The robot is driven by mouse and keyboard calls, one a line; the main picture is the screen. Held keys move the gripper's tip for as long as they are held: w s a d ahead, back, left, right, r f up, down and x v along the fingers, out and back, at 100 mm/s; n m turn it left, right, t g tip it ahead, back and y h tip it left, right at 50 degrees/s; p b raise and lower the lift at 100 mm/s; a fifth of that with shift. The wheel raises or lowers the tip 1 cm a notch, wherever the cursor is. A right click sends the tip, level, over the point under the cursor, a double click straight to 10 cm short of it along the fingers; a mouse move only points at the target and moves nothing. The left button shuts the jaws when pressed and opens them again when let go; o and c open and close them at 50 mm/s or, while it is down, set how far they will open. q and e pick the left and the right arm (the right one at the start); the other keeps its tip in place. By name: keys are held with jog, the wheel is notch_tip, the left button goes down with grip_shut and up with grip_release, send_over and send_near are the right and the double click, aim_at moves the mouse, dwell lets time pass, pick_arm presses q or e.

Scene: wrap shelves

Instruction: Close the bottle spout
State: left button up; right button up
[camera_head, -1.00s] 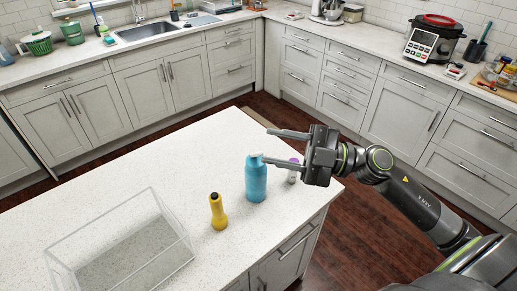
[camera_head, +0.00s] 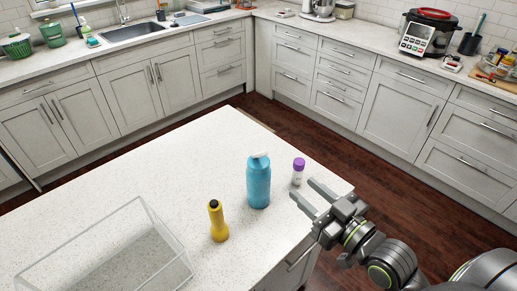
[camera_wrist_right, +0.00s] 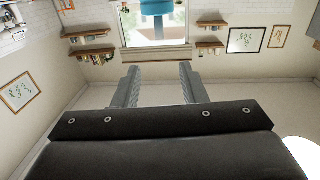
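The blue bottle (camera_head: 258,184) stands upright on the white island (camera_head: 190,165) in the head view. Its small white top piece (camera_head: 259,155) is too small to tell whether the spout is open or shut. My right gripper (camera_head: 303,190) is open and empty, to the right of the bottle and apart from it, with its fingers pointing left. In the right wrist view, the two open fingers (camera_wrist_right: 160,88) have nothing between them. A blue shape (camera_wrist_right: 157,6) is cut off at the top edge there; I cannot tell if it is the bottle. My left gripper is not in view.
A clear box (camera_head: 165,230) sits at the front left. The island's back left is clear.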

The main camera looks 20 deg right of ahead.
jog(key=w, duration=0.1)
jog(key=b, duration=0.3)
send_near(262, 152)
jog(key=w, duration=0.1)
jog(key=x, duration=0.3)
jog(key=p+x, duration=0.1)
jog(key=x, duration=0.3)
jog(key=p+x, duration=0.1)
jog(key=x, duration=0.3)
jog(key=shift+w+d+f, duration=0.15)
jog(key=shift+f, duration=0.25)
grip_shut()
